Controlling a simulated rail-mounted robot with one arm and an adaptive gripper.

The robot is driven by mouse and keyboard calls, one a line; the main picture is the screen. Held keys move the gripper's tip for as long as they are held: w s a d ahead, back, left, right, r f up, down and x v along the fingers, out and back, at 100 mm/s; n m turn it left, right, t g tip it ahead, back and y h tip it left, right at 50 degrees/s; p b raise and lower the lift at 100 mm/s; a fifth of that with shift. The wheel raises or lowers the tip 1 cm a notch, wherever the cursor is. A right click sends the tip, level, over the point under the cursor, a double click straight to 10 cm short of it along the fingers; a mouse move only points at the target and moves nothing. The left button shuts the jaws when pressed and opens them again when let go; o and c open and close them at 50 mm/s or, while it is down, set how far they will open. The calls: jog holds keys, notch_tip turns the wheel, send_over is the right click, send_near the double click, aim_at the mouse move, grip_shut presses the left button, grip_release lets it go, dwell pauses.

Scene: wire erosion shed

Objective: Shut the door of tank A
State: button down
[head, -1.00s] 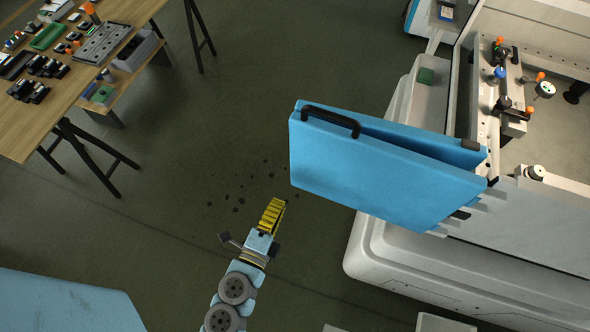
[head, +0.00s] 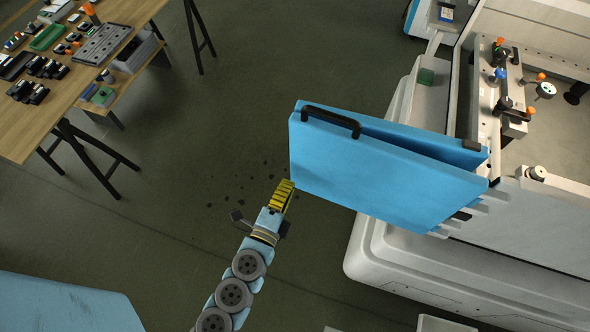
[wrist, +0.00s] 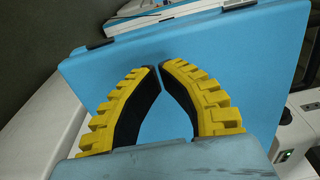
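A blue door (head: 385,175) with a black bar handle (head: 330,121) on its upper left edge stands swung out from the white machine tank (head: 560,150). A second blue panel (head: 440,145) stands close behind it, a narrow wedge apart at the top. No label shows tank A. My gripper (head: 288,184), with yellow ribbed fingers, is by the door's left end, below the handle in the picture; I cannot tell if it touches. In the wrist view the fingertips (wrist: 160,67) nearly meet with nothing between them, and the blue door (wrist: 230,60) fills the background.
A wooden workbench (head: 60,105) with fixtures and tools stands at the upper left. Tank fittings with coloured knobs (head: 500,73) sit at the upper right. The dark green floor (head: 235,120) between bench and door is clear. A blue surface (head: 60,305) is at the lower left.

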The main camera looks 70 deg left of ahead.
aim_at(298, 166)
jog(key=shift+x, duration=2.3)
jog(key=shift+w+a, duration=0.1)
